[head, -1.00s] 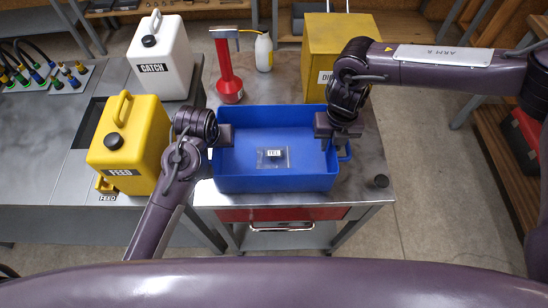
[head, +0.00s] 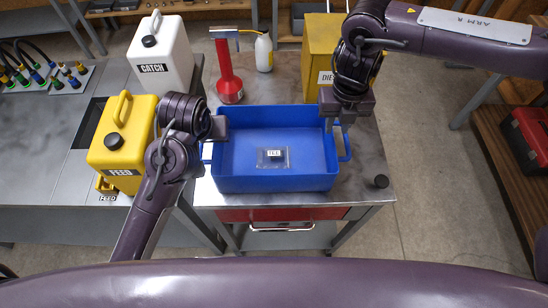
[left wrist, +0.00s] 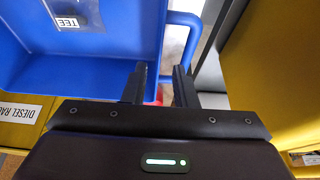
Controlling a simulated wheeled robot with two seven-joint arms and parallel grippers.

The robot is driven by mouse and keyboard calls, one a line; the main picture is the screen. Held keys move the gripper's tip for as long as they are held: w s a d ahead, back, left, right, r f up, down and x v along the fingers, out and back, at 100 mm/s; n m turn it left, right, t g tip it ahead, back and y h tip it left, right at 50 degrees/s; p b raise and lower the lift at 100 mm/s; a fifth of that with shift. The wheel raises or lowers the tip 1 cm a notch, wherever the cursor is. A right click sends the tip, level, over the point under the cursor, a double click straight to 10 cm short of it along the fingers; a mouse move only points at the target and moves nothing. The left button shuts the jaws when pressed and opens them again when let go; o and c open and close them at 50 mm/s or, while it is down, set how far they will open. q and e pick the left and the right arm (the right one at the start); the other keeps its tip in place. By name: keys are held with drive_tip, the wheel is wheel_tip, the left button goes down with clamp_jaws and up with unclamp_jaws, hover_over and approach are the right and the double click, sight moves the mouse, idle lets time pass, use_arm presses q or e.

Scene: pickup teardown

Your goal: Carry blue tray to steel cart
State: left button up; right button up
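The blue tray (head: 275,180) sits level on the top of the steel cart (head: 362,190), with a handle at each end. A small clear bag labelled TEE (head: 272,158) lies inside it; it also shows in the left wrist view (left wrist: 67,22). My left gripper (head: 215,130) is at the tray's left end. In the left wrist view its fingers (left wrist: 160,85) are apart and empty, near the tray wall and handle. My right gripper (head: 338,124) is above the tray's right end, clear of the handle, with its fingers apart and nothing between them.
A yellow FEED jug (head: 122,145) and a white CATCH jug (head: 160,55) stand on the left bench.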

drive_tip(key=shift+r, duration=1.85)
use_arm(q)
drive_tip(key=shift+f, duration=0.1)
